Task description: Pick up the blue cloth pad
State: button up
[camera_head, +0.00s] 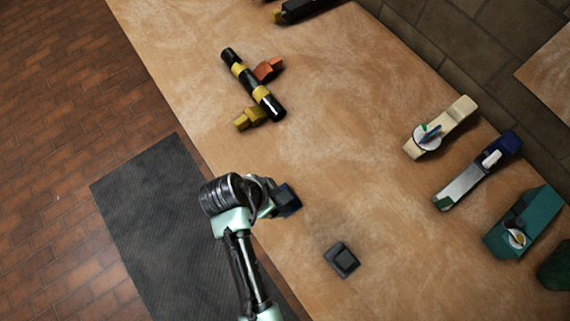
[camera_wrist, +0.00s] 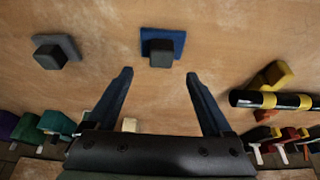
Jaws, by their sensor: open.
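The blue cloth pad (camera_wrist: 178,36) is a flat blue square with a dark block on it, lying on the wooden table. In the wrist view it is at the top centre, just beyond my fingertips and between their lines. In the head view the pad (camera_head: 291,199) shows beside the end of my arm, which hides part of it. My gripper (camera_wrist: 159,73) is open and empty, with its two dark fingers apart on either side of the block's line. In the head view my gripper (camera_head: 275,200) is mostly hidden behind my wrist.
A similar grey pad with a dark block (camera_head: 342,260) lies to the lower right. A black and yellow bar (camera_head: 253,84) with orange and yellow pieces lies farther up the table. Several tools (camera_head: 441,128) line the right side. The table's middle is clear.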

aim_at(284, 196)
jog(key=shift+p+x, duration=0.4)
jog(key=shift+x, duration=3.6)
jog(key=shift+a, duration=0.15)
grip_shut()
